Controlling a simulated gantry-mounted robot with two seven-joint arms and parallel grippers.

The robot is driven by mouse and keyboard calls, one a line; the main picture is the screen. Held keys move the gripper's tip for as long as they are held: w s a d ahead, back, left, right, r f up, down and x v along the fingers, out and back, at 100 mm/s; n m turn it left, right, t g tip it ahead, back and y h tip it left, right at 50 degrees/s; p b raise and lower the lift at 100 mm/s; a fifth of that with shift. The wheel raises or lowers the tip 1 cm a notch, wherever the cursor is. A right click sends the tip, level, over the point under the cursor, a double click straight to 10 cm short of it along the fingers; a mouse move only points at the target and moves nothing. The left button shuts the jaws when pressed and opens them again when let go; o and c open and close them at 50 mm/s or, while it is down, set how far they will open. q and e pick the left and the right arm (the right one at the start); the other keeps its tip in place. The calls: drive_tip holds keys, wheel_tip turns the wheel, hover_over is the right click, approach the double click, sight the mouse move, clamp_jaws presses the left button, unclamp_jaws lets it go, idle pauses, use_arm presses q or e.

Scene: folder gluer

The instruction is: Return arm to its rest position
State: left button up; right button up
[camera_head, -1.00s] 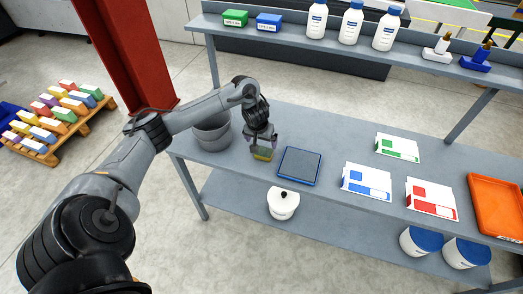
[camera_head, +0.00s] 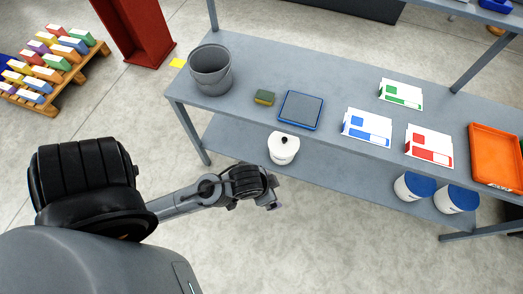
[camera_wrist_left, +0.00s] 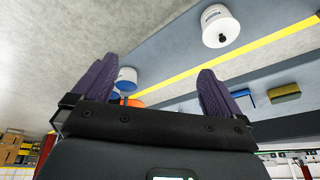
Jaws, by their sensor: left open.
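My left arm comes in from the lower left in the head view and is folded back in front of the bench. My left gripper (camera_head: 277,200) is off the bench, in front of the lower shelf. In the left wrist view the gripper (camera_wrist_left: 160,90) shows two purple fingers spread wide with nothing between them. My right gripper is in neither view. A sponge (camera_head: 264,97), yellow and dark green, lies on the bench top beside a blue-rimmed dark pad (camera_head: 300,109). The sponge also shows in the left wrist view (camera_wrist_left: 284,93).
A grey bucket (camera_head: 210,72) stands at the bench's left end. Folded cartons (camera_head: 366,129) and an orange tray (camera_head: 497,152) lie to the right. A white lidded pot (camera_head: 283,150) and blue-lidded tubs (camera_head: 415,186) stand on the lower shelf. The floor in front is clear.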

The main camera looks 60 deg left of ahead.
use_arm(q)
drive_tip(key=s, duration=0.2)
drive_tip(key=shift+s+a+r+g, duration=0.1)
drive_tip(key=shift+s+r+g, duration=0.2)
drive_tip(key=shift+r, duration=0.1)
drive_tip(key=shift+r, duration=0.15)
